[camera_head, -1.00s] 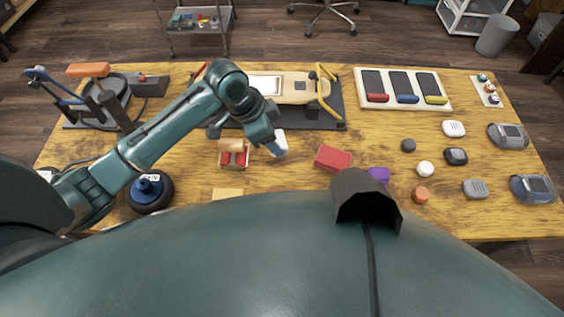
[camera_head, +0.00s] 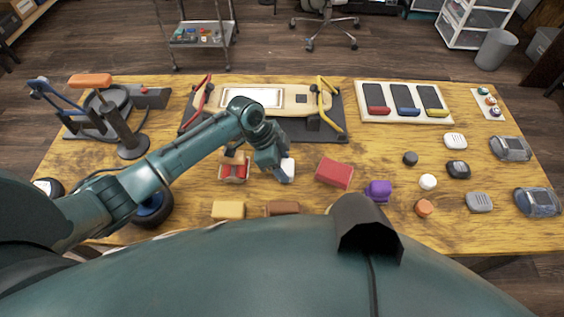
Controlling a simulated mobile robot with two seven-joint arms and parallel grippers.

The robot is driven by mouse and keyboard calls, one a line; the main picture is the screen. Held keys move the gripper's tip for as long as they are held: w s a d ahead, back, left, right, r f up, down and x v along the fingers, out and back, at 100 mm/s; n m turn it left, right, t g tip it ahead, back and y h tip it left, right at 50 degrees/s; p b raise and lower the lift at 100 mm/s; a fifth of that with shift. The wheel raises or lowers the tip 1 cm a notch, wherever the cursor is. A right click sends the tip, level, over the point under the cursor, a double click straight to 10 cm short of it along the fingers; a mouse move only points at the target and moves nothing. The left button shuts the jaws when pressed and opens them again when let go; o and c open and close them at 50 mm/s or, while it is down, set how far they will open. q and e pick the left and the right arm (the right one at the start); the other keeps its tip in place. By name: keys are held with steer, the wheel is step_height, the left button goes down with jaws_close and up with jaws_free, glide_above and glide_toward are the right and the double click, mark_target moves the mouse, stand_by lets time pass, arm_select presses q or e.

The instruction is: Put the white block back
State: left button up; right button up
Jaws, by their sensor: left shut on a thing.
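The white block (camera_head: 289,166) shows at the tip of my left gripper (camera_head: 282,173), near the middle of the table. My left gripper is shut on it, and its fingers hide part of the block. I cannot tell whether the block touches the table. My right gripper is not in view. A long cream board (camera_head: 290,101) lies on a dark mat behind the gripper, with a white rectangle (camera_head: 252,97) on its left part.
A red block (camera_head: 334,174) is just right of the gripper; a small wooden holder with red parts (camera_head: 234,168) is to its left. Yellow (camera_head: 228,210) and brown (camera_head: 282,208) blocks lie in front. A purple piece (camera_head: 378,191) and several small pieces are farther right.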

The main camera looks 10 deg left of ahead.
arm_select(q)
steer(key=shift+f, duration=0.25)
steer(key=o, duration=0.9)
steer(key=v, duration=1.2)
steer(key=shift+r, duration=0.2)
steer(key=shift+d, duration=0.1)
